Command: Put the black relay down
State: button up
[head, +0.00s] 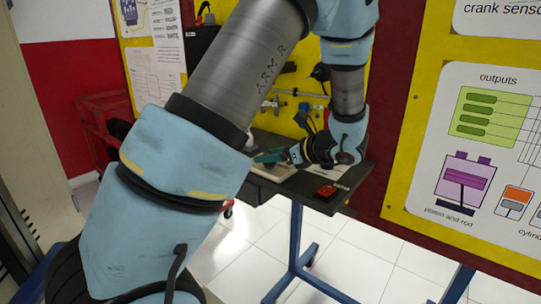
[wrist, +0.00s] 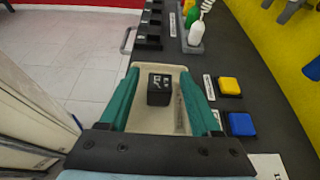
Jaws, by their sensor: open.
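The black relay (wrist: 160,90) is a small black cube with white marks on its top. In the wrist view it sits in a shallow cream tray (wrist: 148,122), upright as far as I can tell. My gripper (wrist: 160,78) has two green fingers, spread open on either side of the relay. Gaps show between the relay and both fingers. In the head view my gripper (head: 270,156) is low over the table, and the relay cannot be made out there.
A yellow block (wrist: 229,86) and a blue block (wrist: 241,124) lie on the dark table (wrist: 235,50) right of the tray. A row of black holders (wrist: 149,28) and bottles (wrist: 194,35) stand beyond. A red item (head: 327,190) lies near the table's edge.

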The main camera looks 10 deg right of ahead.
jog(key=shift+r, duration=0.3)
jog(key=b+v, duration=0.1)
jog(key=v, duration=1.1)
jog(key=shift+f, duration=0.1)
jog(key=s+a+f+n+g+h, duration=0.2)
jog(key=a+f+n+h, duration=0.1)
jog(key=a+n, duration=0.5)
jog(key=s+a+f+n+g+h, duration=0.2)
jog(key=a+n+g+h, duration=0.1)
jog(key=a+n, duration=0.5)
jog(key=s+a+f+n+g+h, duration=0.2)
jog(key=a+f+n+g+h, duration=0.1)
jog(key=a+n, duration=0.5)
jog(key=shift+f+n, duration=0.35)
jog(key=shift+n, duration=0.85)
